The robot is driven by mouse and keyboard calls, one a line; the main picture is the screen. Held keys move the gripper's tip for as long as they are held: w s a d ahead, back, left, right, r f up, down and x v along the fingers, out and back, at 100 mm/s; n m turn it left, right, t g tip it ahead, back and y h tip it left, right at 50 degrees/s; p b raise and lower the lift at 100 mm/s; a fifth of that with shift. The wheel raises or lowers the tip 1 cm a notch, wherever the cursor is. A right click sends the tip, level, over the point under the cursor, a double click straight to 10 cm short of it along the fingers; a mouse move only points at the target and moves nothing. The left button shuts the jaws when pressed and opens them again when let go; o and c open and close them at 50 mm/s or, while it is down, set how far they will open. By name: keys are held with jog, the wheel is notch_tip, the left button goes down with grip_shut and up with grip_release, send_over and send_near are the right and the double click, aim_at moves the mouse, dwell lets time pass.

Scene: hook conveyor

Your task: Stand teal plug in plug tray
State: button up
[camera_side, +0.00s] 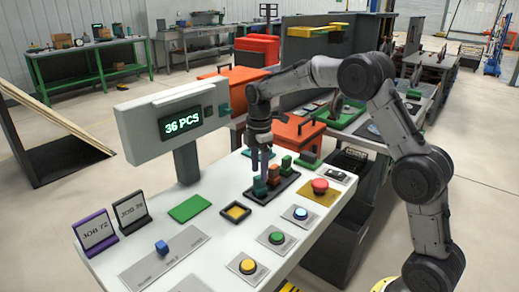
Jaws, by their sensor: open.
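The teal plug (260,187) stands at the near left end of the dark plug tray (282,186). The fingertips are at or very near the plug's top. I cannot tell whether they touch it. How deep the plug sits in the tray is too small to see.
A red button (319,186) on a yellow plate lies to the right.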

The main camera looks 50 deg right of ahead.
aim_at(259, 176)
notch_tip(259, 176, up, 8)
jog(key=r, duration=0.1)
jog(key=s+a+r+m+t, duration=0.25)
jog(key=s+r, duration=0.25)
jog(key=s, duration=0.3)
jog(key=s+a+f+m+t, duration=0.1)
jog(key=s+m, duration=0.4)
jog(key=s, duration=0.6)
jog(key=s+a+f+m+t, duration=0.2)
jog(key=s+a+f+m, duration=0.2)
jog(key=s, duration=0.8)
jog(key=shift+a+m, duration=0.5)
jog(key=shift+m, duration=0.55)
